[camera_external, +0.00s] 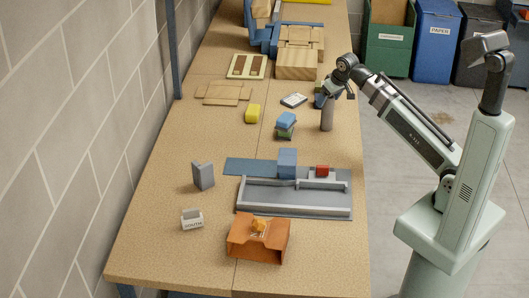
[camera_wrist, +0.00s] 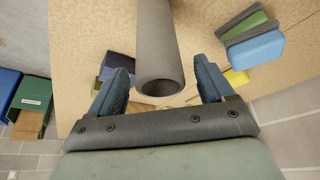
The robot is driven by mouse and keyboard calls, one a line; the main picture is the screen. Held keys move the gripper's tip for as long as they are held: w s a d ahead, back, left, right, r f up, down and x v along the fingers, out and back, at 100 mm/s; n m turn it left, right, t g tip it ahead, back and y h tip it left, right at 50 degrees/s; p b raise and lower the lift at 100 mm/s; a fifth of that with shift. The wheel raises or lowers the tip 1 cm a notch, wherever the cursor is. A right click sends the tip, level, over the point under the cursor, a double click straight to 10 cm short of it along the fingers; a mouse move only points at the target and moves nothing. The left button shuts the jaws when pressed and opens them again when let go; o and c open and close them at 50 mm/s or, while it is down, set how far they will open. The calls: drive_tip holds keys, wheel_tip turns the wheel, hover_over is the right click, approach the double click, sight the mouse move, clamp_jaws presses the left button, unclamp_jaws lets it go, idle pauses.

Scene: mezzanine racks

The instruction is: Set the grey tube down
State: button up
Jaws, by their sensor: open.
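The grey tube (camera_external: 327,114) stands upright on the wooden table near its right edge in the external view. In the wrist view the tube (camera_wrist: 158,40) shows its hollow round end toward the camera. My gripper (camera_external: 334,90) is at the top of the tube. In the wrist view my gripper (camera_wrist: 162,76) is open, with one blue finger on each side of the tube's near end and gaps visible between. The tube's foot looks to be on the table top; the wrist view does not show the contact clearly.
A blue block on a green one (camera_external: 286,125) and a yellow block (camera_external: 252,113) lie left of the tube. A small dark blue item (camera_external: 319,100) is close behind it. A grey tray (camera_external: 290,196) and an orange box (camera_external: 258,240) are nearer the front.

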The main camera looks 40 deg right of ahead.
drive_tip(key=v, duration=1)
drive_tip(key=shift+r, duration=0.1)
